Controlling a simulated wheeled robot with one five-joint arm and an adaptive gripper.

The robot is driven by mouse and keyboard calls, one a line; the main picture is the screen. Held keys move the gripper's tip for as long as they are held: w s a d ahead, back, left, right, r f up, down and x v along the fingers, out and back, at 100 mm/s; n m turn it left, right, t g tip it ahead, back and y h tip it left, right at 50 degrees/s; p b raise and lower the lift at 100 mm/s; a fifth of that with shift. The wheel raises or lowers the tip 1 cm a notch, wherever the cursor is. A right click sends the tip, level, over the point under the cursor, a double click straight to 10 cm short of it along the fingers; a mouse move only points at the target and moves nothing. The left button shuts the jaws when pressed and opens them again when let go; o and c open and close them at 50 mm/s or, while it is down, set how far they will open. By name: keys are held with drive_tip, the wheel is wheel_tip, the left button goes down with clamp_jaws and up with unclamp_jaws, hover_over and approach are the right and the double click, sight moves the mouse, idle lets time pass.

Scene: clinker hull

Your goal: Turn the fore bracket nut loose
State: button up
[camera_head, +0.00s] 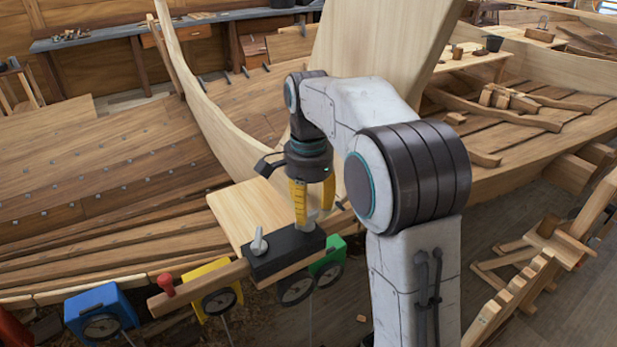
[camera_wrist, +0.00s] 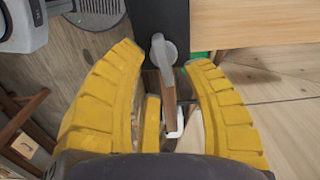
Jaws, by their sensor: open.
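A black bracket block (camera_head: 284,254) lies by the hull's edge. A grey nut with an upright lever (camera_head: 259,243) stands on its left part. A second light grey nut (camera_head: 311,222) shows at its right end, partly hidden under my gripper (camera_head: 312,208). In the wrist view, a grey winged nut (camera_wrist: 161,52) sits on the end of the black block (camera_wrist: 160,14), between the tips of my open yellow gripper fingers (camera_wrist: 165,57). I see no finger touching it. I cannot tell from any marking which nut is the fore one.

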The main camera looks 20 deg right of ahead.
wheel_tip(320, 180, up, 9)
idle(0.5)
drive_tip(key=shift+f, duration=0.1)
drive_tip(key=shift+f, duration=0.1)
drive_tip(key=b, duration=0.7)
hover_over(311, 215)
wheel_tip(311, 215, down, 5)
drive_tip(key=shift+w+f, duration=0.1)
drive_tip(key=shift+f+b, duration=1.15)
drive_tip(key=shift+f, duration=2.15)
drive_tip(key=shift+o, duration=0.3)
clamp_jaws()
